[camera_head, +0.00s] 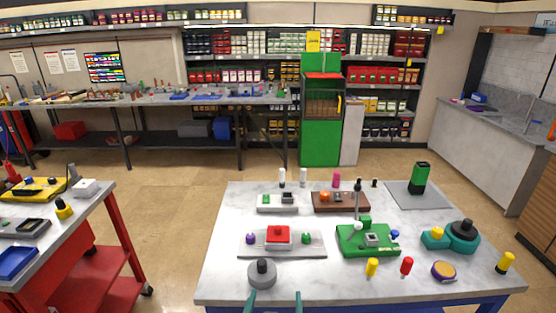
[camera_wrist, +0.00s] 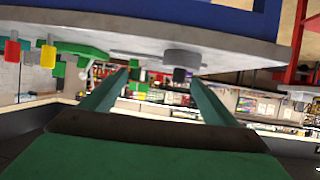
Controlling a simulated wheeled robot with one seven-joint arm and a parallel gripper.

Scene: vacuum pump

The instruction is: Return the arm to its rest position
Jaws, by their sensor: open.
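My gripper (camera_head: 273,301) shows at the bottom edge of the head view, its two teal fingers apart with nothing between them. It is at the near edge of the white-topped table (camera_head: 225,284), close in front of a grey round part with a dark knob (camera_head: 262,273). In the wrist view my gripper (camera_wrist: 155,85) is also open and empty. That view is upside down, and the grey round part (camera_wrist: 183,58) shows beyond the fingertips. The rest of my arm is hidden in the head view.
The table holds a red block on a grey plate (camera_head: 280,237), a green fixture (camera_head: 366,238), a teal part (camera_head: 452,237) and several small coloured pegs. A red-framed cart (camera_head: 118,237) stands at left. Open floor (camera_head: 175,215) lies between them.

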